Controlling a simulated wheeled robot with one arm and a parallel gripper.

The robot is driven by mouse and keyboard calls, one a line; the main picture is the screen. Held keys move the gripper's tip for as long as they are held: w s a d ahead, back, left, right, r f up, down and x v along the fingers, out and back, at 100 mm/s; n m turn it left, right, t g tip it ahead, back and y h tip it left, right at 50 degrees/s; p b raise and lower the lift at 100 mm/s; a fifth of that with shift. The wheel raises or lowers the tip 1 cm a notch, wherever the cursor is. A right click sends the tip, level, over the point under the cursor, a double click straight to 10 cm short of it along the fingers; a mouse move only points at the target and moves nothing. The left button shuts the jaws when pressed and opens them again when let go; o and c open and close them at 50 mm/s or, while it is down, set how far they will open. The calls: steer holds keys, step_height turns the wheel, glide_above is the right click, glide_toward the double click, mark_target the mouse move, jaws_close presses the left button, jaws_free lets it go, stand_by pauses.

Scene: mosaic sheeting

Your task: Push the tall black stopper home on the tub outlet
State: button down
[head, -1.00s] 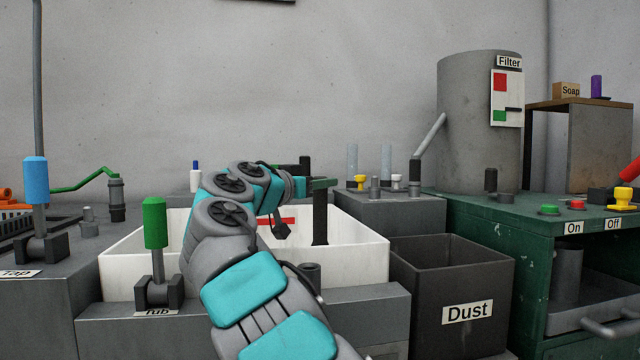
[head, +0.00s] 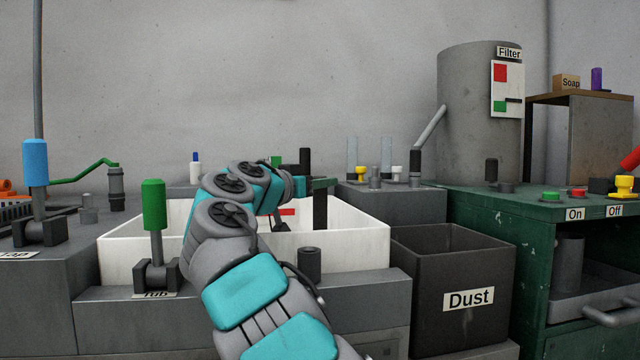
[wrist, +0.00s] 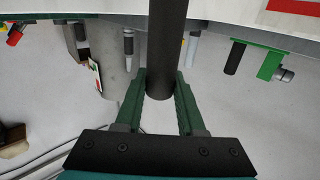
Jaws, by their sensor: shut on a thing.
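The tall black stopper (head: 320,212) stands upright inside the white tub (head: 345,249). Its lower end is hidden behind the tub's front wall, so the outlet and the stopper's seating do not show. My gripper (head: 320,183) is at the stopper's upper part. In the wrist view the green fingers of my gripper (wrist: 160,88) are shut on the dark stopper (wrist: 166,45), one on each side, with its end between them.
A green-handled lever (head: 154,205) stands before the tub, and a short dark stub (head: 309,262) sits on its front ledge. A blue-handled lever (head: 36,165) is left. The Dust bin (head: 430,285) and green bench (head: 530,255) are right.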

steer(key=shift+c, duration=2.2)
jaws_free()
steer(key=shift+f, duration=0.1)
steer(key=shift+r+p, duration=1.1)
steer(key=shift+r, duration=0.65)
steer(key=s+d+b, duration=0.2)
steer(key=s, duration=0.5)
steer(key=s+d+r+b, duration=0.1)
steer(key=s+d, duration=0.1)
steer(key=s, duration=0.6)
steer(key=shift+s+d+r+b, duration=0.15)
steer(key=shift+d+r+b, duration=0.1)
steer(key=shift+b, duration=0.1)
